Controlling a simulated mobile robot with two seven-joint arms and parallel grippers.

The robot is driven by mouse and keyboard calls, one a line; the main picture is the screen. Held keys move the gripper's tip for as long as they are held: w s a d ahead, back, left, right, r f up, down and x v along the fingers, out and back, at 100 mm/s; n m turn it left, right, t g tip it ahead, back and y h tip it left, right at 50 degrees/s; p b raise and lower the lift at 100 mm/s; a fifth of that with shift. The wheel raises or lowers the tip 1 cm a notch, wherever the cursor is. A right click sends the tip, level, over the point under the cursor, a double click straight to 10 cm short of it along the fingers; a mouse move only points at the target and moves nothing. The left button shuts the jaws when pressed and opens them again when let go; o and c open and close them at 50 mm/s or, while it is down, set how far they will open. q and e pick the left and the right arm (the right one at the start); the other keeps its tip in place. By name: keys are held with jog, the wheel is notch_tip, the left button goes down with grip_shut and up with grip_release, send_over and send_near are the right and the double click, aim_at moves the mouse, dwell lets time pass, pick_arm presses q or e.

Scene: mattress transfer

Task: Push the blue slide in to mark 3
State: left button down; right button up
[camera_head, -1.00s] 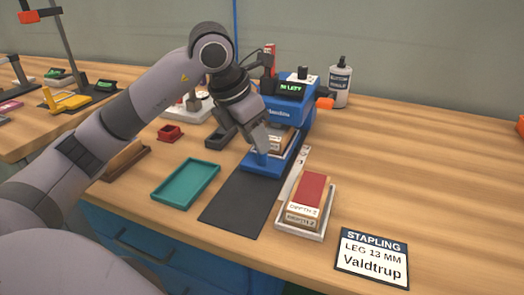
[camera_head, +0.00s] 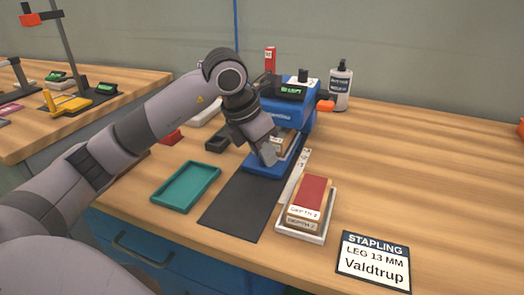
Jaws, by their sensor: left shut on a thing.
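The blue slide (camera_head: 262,171) sits at the front foot of the blue stapling machine (camera_head: 292,115), at the far end of a dark mat. My left gripper (camera_head: 268,157) comes down from the upper left with its fingertips at the slide, shut on its raised part. The fingers hide that part. A brown-and-white block (camera_head: 282,142) rests on the slide under the machine head. A pale scale strip (camera_head: 296,177) lies to the right of the slide. Its marks are too small to read. My right gripper is out of view.
A teal tray (camera_head: 186,186) lies left of the dark mat (camera_head: 240,205). A white tray (camera_head: 307,232) with stacked blocks labelled depth stands at the front right, beside a stapling sign (camera_head: 373,261). A bottle (camera_head: 340,85) stands behind. The table's right side is clear.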

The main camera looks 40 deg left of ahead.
pick_arm(q)
jog(key=shift+w+a+r, duration=0.15)
jog(key=shift+w+a, duration=0.05)
jog(key=shift+w, duration=0.75)
jog(key=shift+w+p, duration=0.3)
jog(key=shift+p, duration=0.05)
jog(key=shift+w+a, duration=0.1)
jog(key=shift+a, duration=0.05)
jog(key=c, duration=1.2)
grip_release()
jog(key=shift+c, duration=0.2)
jog(key=shift+w, duration=0.1)
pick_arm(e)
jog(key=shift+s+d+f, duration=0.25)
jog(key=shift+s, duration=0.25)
pick_arm(q)
jog(key=p+v, duration=0.1)
jog(key=v, duration=0.4)
jog(key=shift+r, duration=0.4)
jog(key=shift+s+a+r, duration=0.1)
jog(key=shift+s+r, duration=0.3)
jog(key=shift+r, duration=0.15)
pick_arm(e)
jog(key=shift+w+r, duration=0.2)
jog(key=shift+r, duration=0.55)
